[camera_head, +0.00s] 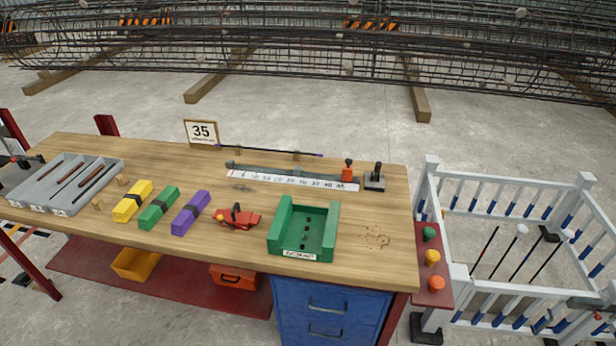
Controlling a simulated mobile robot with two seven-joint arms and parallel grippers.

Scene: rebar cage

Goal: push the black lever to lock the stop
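A small gap shows between stop and block. A grey rail (270,170) runs behind the ruler. Nothing touches the lever. I cannot make out either of my grippers in this view.
A dark rod lies behind the rail. A white fence (433,190) stands at right.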

